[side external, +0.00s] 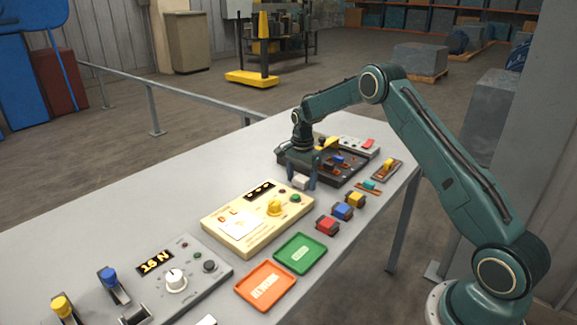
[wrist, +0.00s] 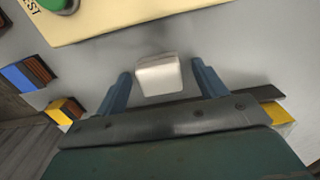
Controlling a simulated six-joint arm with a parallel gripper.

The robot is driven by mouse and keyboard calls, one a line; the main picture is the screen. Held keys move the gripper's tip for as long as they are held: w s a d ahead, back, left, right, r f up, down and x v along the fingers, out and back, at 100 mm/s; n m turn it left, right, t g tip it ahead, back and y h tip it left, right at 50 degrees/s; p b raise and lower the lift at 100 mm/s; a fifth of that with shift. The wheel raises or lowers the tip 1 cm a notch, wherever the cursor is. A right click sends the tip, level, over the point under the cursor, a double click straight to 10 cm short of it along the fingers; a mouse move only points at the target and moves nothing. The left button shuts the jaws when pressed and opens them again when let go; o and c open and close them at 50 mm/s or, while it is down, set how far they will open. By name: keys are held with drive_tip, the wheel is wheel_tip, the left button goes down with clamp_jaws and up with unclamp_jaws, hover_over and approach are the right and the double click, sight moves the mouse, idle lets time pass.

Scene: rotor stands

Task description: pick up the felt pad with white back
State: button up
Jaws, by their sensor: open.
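The felt pad with white back (side external: 300,183) is a small white block on the grey table, beside the far end of the cream panel. It also shows in the wrist view (wrist: 159,75), lying between and beyond the two blue fingers. My gripper (side external: 302,176) is low over the pad, with a finger on either side of it. In the wrist view my gripper (wrist: 163,90) is open, with gaps between the pad and both fingers. The pad's underside is hidden, and I cannot tell the exact height of the fingertips.
Red (side external: 327,225), blue (side external: 343,211) and yellow (side external: 355,200) blocks stand in a row nearby. The cream panel (side external: 235,205) lies close to the pad. A dark tray (side external: 335,177) holds parts behind. Green (side external: 299,253) and orange (side external: 265,286) trays lie nearer the camera.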

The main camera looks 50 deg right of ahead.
sight(301, 178)
drive_tip(key=c, duration=1.1)
drive_tip(key=shift+o, duration=0.2)
drive_tip(key=shift+r, duration=0.2)
wheel_tip(301, 178, up, 20)
drive_tip(key=shift+f, duration=0.15)
